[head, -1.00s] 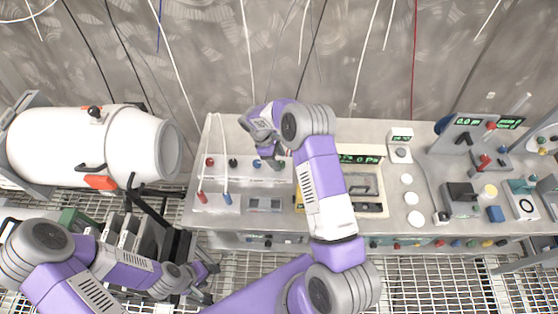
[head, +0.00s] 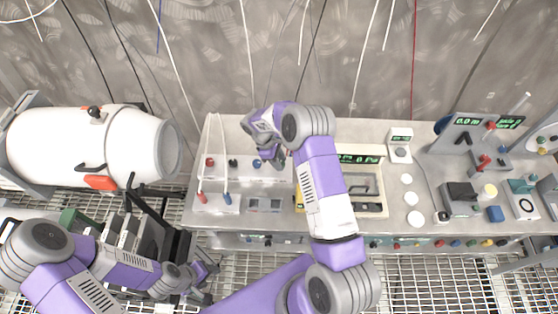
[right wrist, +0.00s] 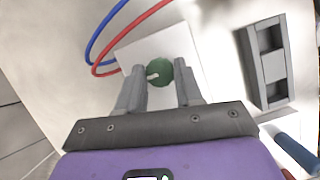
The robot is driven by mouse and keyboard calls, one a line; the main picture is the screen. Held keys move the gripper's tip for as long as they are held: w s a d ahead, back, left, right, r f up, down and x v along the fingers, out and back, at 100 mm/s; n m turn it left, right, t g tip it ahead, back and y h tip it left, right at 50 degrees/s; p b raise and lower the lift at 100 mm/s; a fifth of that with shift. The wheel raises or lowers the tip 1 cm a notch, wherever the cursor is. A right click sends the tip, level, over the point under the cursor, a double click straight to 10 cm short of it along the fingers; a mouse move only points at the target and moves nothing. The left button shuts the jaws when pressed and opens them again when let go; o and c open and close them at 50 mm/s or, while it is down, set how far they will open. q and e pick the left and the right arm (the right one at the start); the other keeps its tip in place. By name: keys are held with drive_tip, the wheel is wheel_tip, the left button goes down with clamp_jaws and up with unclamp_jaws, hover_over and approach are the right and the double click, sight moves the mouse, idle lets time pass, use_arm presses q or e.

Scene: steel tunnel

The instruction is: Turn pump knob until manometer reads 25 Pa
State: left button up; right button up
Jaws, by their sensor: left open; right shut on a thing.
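The green round pump knob (right wrist: 159,72) with a pale pointer mark sits on a white plate in the right wrist view. My right gripper (right wrist: 160,82) is shut on it, one finger on each side. In the head view my right gripper (head: 274,158) reaches down over the table, and the arm hides the knob. A green-lit display ending in Pa (head: 362,159) shows just right of my right forearm; its digits are partly hidden and too small to read surely. My left gripper (head: 207,280) is open and empty at the lower left, below the table's front edge.
A blue and a red tube curve beside the knob plate. A white tank (head: 85,145) lies at left.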

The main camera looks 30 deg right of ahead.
drive_tip(key=shift+f+m+g+y+b, duration=0.1)
drive_tip(key=shift+m+g+y+b, duration=0.2)
drive_tip(key=shift+m+b, duration=0.5)
drive_tip(key=m+b, duration=0.1)
drive_tip(key=m, duration=0.1)
drive_tip(key=shift+w+d+m+y, duration=0.1)
drive_tip(key=shift+d+m+y, duration=0.05)
drive_tip(key=shift+m+y, duration=0.25)
drive_tip(key=shift+m+g+y+b, duration=0.35)
drive_tip(key=shift+m+g+y, duration=0.05)
drive_tip(key=shift+m, duration=0.8)
drive_tip(key=shift+d+m+y, duration=0.15)
drive_tip(key=shift+m+y, duration=0.35)
drive_tip(key=shift+m, duration=0.8)
drive_tip(key=o, duration=1)
drive_tip(key=shift+o, duration=0.2)
